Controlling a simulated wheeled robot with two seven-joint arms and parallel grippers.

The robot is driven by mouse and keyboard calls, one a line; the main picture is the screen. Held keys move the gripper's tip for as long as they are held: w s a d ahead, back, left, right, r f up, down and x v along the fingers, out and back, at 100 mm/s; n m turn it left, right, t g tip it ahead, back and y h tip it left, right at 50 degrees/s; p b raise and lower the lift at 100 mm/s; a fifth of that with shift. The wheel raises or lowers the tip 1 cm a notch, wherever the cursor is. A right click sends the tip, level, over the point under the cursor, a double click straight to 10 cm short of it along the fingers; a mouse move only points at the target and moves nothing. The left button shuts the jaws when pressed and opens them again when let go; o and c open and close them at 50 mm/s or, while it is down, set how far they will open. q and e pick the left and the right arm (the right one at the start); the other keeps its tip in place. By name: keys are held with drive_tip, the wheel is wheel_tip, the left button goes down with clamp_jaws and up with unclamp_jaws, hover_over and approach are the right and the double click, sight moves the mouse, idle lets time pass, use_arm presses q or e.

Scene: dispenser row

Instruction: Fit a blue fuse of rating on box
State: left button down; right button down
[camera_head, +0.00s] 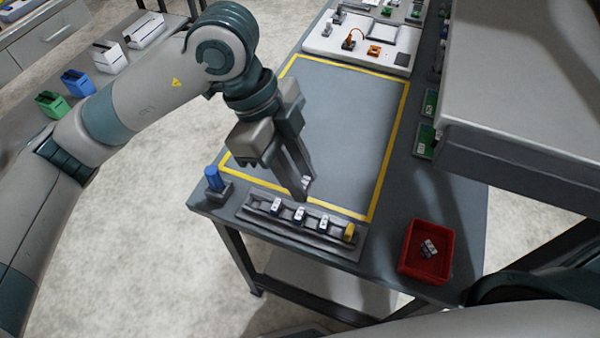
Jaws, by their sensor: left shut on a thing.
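My left gripper (305,190) points down just above the back of a dark rail (252,213) at the table's front edge. It is shut on a small pale piece (306,181), probably a fuse, mostly hidden by the fingers. The rail holds several small white-topped blocks, such as one block (300,213) with blue lower down, and a yellow block (349,232) at the right end. Ratings are too small to read. A white panel (340,45) with orange parts lies at the table's far end; I cannot tell whether it is the box. My right gripper is out of view.
A blue cylinder (212,178) stands on a dark base left of the rail. A red bin (408,264) with small pieces sits at the right front. A yellow-bordered area (345,130) is clear. A grey raised unit (530,70) overhangs the right side.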

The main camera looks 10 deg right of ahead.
use_arm(q)
wheel_tip(320, 180, up, 3)
drive_tip(key=shift+f+p, duration=0.15)
drive_tip(key=shift+p, duration=0.5)
